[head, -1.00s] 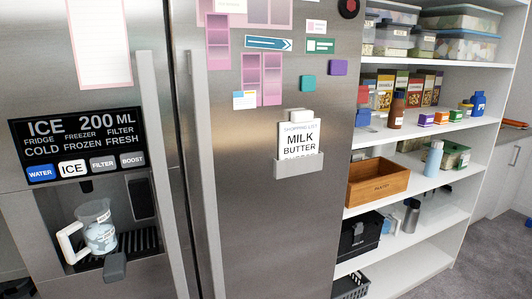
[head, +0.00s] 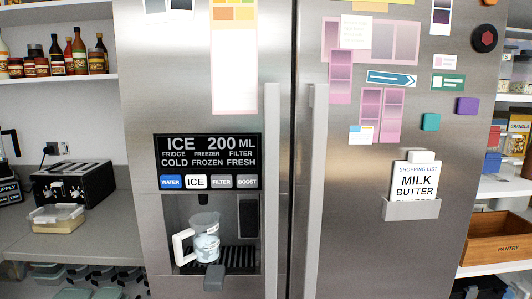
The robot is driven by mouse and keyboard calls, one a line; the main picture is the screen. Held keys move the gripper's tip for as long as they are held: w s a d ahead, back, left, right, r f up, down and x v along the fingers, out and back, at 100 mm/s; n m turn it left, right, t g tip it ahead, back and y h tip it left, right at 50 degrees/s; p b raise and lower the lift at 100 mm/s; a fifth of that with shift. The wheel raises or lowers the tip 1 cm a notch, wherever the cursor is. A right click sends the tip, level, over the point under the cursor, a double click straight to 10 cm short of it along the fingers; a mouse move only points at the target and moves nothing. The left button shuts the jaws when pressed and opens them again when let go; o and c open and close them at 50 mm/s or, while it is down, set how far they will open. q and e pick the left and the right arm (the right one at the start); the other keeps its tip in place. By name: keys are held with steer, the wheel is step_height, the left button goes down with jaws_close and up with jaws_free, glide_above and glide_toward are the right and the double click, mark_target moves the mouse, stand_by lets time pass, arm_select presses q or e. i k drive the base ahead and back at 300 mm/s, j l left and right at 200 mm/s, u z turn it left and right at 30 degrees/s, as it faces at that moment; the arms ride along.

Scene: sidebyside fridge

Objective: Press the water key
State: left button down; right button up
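The blue WATER key (head: 171,182) is at the left end of the key row under the black display panel (head: 207,151) on the fridge's left door. The white ICE key (head: 196,182), the grey FILTER key (head: 221,182) and the grey BOOST key (head: 247,182) follow to its right. The display reads ICE and 200 ML. A clear jug (head: 205,240) with a white handle stands in the dispenser recess below and holds pale ice-like pieces. Neither of my grippers is in view.
Two long vertical door handles (head: 271,190) stand out right of the dispenser. A counter at left holds a black toaster (head: 72,184) and a lidded food container (head: 57,218). A shopping list holder (head: 411,208) is on the right door. Shelves with a wooden pantry box (head: 497,238) are at right.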

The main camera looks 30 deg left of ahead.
mark_target(167, 181)
steer(key=u, duration=1.25)
